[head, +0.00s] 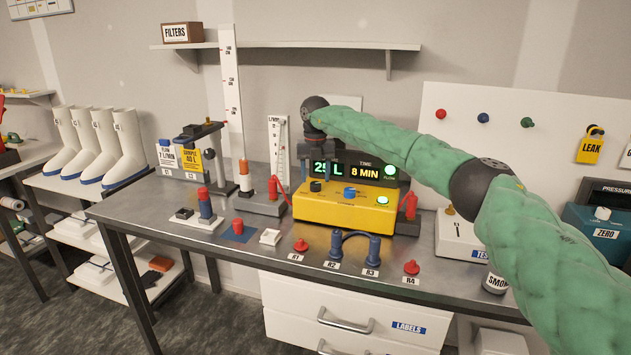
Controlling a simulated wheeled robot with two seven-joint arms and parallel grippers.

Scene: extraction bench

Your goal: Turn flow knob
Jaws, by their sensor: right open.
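A yellow pump unit (340,211) stands on the metal bench. On its top are a black knob (316,186), a blue knob (350,192) and a lit green button (390,170). The knob labels are too small to read, so I cannot tell which is the flow knob. The dark display behind (345,171) reads 25 L and 8 MIN. My right gripper (305,170) points down, open, just above and behind the black knob, partly in front of the display's left end. I cannot tell whether it touches anything. My left gripper is out of view.
A clear scaled flow tube (278,140) stands left of the unit, with a red fitting (273,190) near its base. Signs (183,160) read 7 L/MIN and 40 L. Red and blue fittings (355,250) line the front edge. A smoke bottle (495,278) stands at right.

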